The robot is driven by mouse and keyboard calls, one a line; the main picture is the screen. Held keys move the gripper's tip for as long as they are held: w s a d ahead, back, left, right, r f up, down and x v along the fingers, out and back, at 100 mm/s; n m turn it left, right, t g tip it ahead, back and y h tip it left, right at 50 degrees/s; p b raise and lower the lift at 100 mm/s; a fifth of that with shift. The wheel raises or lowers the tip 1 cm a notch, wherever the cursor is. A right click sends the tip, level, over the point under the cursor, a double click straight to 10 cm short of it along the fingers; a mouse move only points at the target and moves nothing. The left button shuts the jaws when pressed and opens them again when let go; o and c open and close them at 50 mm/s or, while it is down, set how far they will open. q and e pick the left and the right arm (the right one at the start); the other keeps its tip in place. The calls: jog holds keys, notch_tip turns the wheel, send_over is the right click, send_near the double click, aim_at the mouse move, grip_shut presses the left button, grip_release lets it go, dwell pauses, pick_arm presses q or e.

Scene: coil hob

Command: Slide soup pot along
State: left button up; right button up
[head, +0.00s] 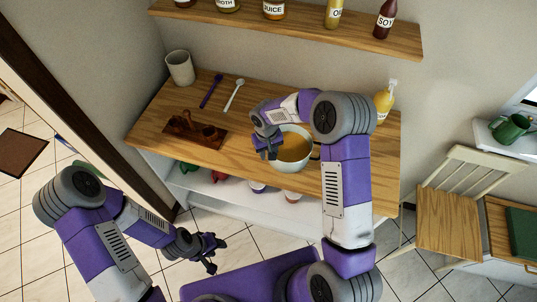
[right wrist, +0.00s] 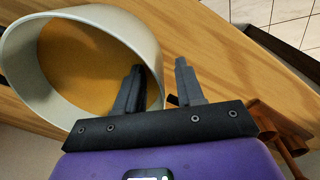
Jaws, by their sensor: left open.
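The soup pot (head: 306,165) is a pale pot of orange soup on the wooden worktop (head: 350,165). My right gripper (head: 268,147) is at the pot's left side, partly hidden by its own wrist. In the right wrist view the pot's rim (right wrist: 157,75) passes between the two fingers of my right gripper (right wrist: 160,70). One finger is inside over the soup and one is outside, with a gap still showing beside the wall. My left gripper (head: 212,255) is open and empty, low in front of the worktop.
A wooden tray (head: 180,138) with brown items lies left of the pot. A purple spoon (head: 211,91), a white spoon (head: 234,95) and a beige cup (head: 180,68) are behind. A yellow bottle (head: 383,105) stands at the right. A shelf (head: 300,28) with bottles hangs above.

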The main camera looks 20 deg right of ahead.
notch_tip(320, 180, up, 5)
jog(key=shift+a+r, duration=0.15)
dwell(0.6)
